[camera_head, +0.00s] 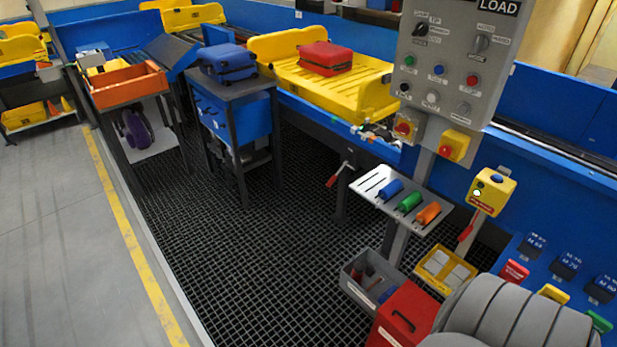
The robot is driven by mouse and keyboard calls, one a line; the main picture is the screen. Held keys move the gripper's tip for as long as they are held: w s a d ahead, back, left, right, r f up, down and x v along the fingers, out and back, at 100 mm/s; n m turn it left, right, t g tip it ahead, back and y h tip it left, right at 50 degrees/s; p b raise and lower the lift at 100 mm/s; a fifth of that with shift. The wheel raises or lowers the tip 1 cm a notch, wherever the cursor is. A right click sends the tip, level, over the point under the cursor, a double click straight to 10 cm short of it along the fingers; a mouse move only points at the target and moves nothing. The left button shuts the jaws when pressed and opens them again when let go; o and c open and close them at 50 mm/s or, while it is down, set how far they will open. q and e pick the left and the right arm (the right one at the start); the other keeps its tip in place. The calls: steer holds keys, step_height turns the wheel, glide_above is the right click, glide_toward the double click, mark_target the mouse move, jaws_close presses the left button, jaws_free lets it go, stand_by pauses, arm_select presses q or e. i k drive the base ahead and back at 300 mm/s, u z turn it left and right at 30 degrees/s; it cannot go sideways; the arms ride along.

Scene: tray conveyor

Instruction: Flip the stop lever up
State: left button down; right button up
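Two red-handled levers show, and I cannot tell from the picture which is the stop lever. One lever (466,232) hangs below a small yellow box (492,190) with a blue button, right of the control post. Its red handle slants down to the left. The other lever (334,178) sits under the conveyor edge, with its red grip pointing down to the left. Neither of my grippers is in view. Grey rounded links, likely of my own arm, fill the bottom right corner.
A grey control panel (456,72) stands above a shelf (375,180) with blue, green and orange handles. A grey bin (350,276), a red box (398,310) and a yellow bin (432,282) stand below. Suitcases lie left and on a yellow tray (370,92). The grated floor is largely clear.

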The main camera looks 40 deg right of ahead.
mark_target(332, 180)
steer(key=z, duration=0.1)
steer(key=i, duration=0.75)
steer(key=z, duration=0.35)
steer(key=i, duration=1.6)
steer(key=z, duration=0.95)
steer(key=i, duration=0.85)
steer(key=z, duration=1.5)
steer(key=i, duration=0.6)
steer(key=z, duration=0.6)
